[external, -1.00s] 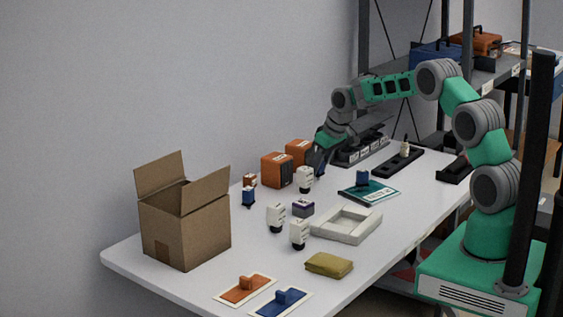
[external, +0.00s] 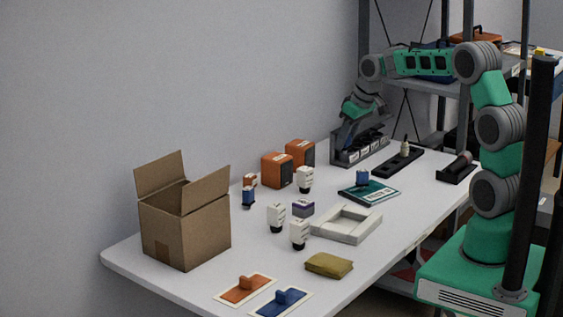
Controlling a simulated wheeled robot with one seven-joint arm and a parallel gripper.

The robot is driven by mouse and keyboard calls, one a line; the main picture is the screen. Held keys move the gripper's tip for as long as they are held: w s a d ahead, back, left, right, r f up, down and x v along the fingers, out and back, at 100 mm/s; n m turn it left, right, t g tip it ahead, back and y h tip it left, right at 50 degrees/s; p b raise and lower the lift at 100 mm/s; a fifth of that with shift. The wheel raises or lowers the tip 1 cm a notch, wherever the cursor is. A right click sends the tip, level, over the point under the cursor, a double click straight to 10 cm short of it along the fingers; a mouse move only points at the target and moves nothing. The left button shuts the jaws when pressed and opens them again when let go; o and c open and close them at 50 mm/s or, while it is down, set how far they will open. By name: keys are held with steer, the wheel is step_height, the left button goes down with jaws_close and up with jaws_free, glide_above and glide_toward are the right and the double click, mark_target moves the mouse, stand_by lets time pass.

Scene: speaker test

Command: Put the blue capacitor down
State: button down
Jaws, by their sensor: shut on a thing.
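My gripper (external: 345,138) is at the back of the table, over the left end of a grey labelled bin rack (external: 373,144). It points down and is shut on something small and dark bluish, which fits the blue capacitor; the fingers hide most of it. I cannot tell whether it touches the rack. Another small blue part (external: 248,197) stands on the table near the carton. One more blue part (external: 362,178) stands on the teal board (external: 380,194).
Two orange boxes (external: 276,171) stand left of the rack. White parts (external: 305,180), a pale tray (external: 346,224), a folded cloth (external: 328,265) and an open carton (external: 185,225) are nearer. A black strip holder (external: 390,167) lies right of the rack.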

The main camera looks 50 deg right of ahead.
steer(key=s+d+r+m+h+b, duration=0.1)
steer(key=s+d+r, duration=0.3)
steer(key=s+r, duration=0.25)
steer(key=s+d+r+m+b, duration=0.1)
steer(key=s+d+r+m, duration=0.1)
steer(key=s+d+r, duration=0.35)
steer(key=s+a+f+n+y, duration=0.1)
steer(key=s+a+f+n, duration=0.2)
steer(key=s+a+f, duration=0.7)
glide_toward(372, 191)
steer(key=shift+w+f+b, duration=0.45)
steer(key=shift+w+f, duration=0.05)
steer(key=shift+w, duration=0.3)
step_height(372, 191, down, 3)
steer(key=shift+w+r, duration=0.1)
steer(key=shift+w, duration=0.05)
steer(key=shift+f, duration=0.4)
steer(key=c, duration=1)
jaws_free()
